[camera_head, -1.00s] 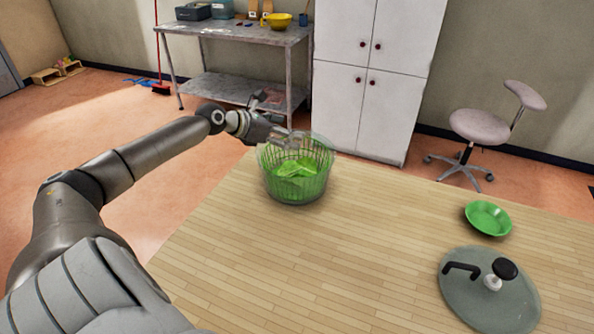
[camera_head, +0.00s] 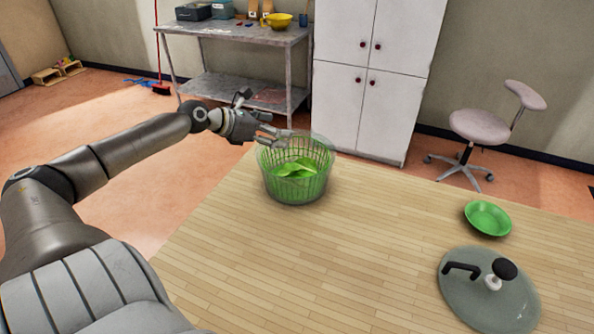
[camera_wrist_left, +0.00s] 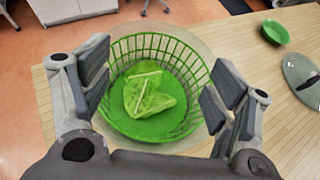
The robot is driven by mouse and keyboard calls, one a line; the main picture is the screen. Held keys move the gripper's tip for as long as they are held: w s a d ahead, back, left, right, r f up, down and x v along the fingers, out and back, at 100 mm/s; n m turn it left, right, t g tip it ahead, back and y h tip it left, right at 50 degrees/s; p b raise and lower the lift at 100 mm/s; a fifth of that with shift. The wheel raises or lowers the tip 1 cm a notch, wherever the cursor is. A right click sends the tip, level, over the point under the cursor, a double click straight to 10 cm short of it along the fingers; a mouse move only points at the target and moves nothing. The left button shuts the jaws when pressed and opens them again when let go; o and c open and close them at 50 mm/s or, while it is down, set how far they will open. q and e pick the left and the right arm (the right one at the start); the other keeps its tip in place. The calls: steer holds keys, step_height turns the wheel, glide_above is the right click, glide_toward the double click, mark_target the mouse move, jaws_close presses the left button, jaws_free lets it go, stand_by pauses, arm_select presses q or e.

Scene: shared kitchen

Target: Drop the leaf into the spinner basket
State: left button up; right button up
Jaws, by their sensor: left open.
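The spinner basket (camera_head: 302,190) is green and slatted, inside a clear bowl (camera_head: 272,197) on the wooden table. The leaf (camera_head: 297,168) is bright green and lies inside the basket; it also shows in the left wrist view (camera_wrist_left: 150,95), crumpled on the green basket floor (camera_wrist_left: 160,127). My left gripper (camera_head: 283,136) is at the upper left rim of the bowl, above the basket. In the left wrist view the left gripper (camera_wrist_left: 155,88) has its fingers wide apart with nothing between them, the leaf lying below. My right gripper is not in view.
A green bowl (camera_head: 488,218) and a clear lid (camera_head: 490,290) with a black handle and knob lie on the right of the table (camera_head: 350,260). The table's middle is clear. A metal bench (camera_head: 240,34), white cabinet (camera_head: 372,75) and stool (camera_head: 478,126) stand behind.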

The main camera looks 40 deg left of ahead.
arm_select(q)
steer(key=v, duration=0.8)
stand_by(0.4)
stand_by(0.5)
